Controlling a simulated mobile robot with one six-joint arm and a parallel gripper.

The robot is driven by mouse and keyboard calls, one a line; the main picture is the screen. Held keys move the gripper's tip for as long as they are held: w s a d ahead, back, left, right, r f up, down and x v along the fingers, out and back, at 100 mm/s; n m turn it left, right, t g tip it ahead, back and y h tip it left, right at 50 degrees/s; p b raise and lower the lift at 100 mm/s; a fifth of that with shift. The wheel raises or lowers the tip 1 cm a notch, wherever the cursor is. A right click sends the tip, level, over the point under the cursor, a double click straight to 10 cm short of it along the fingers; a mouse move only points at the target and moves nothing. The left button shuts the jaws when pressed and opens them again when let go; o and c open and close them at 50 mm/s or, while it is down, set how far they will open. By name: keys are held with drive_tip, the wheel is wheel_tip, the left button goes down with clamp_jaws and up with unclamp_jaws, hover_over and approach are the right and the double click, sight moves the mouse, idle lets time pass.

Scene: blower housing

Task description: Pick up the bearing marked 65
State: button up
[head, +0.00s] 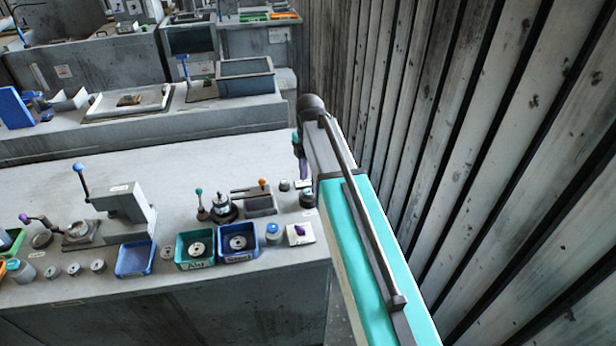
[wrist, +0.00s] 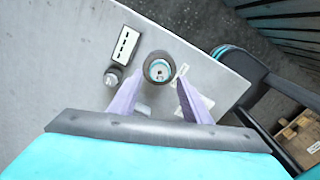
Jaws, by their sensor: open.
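In the wrist view my gripper (wrist: 159,84) is open, its two purple fingers apart with nothing between them. A dark round cup-like part (wrist: 147,62) with a teal and pale centre lies just beyond the fingertips. Contact is not visible. In the head view bearing-like rings lie in the teal bin (head: 197,248) and in the blue bin (head: 238,243). Several small round metal parts (head: 97,266) stand on the bench at the left. I cannot read a 65 on any of them. In the head view my arm hides most of the gripper.
Left of the cup-like part are a block with a black-and-white face (wrist: 124,47) and a small knob-like part (wrist: 114,76). The bench edge is close at right. A lever press (head: 122,205) and an empty blue bin (head: 136,258) stand left; a plank wall (head: 470,120) rises right.

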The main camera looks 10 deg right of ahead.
sight(309, 192)
drive_tip(key=shift+f+b, duration=1.1)
drive_tip(key=shift+f, duration=0.85)
drive_tip(key=shift+p, duration=0.35)
idle(0.4)
drive_tip(key=c, duration=1)
clamp_jaws()
drive_tip(key=shift+r, duration=0.15)
drive_tip(key=shift+r+p, duration=2)
drive_tip(key=shift+r, duration=0.9)
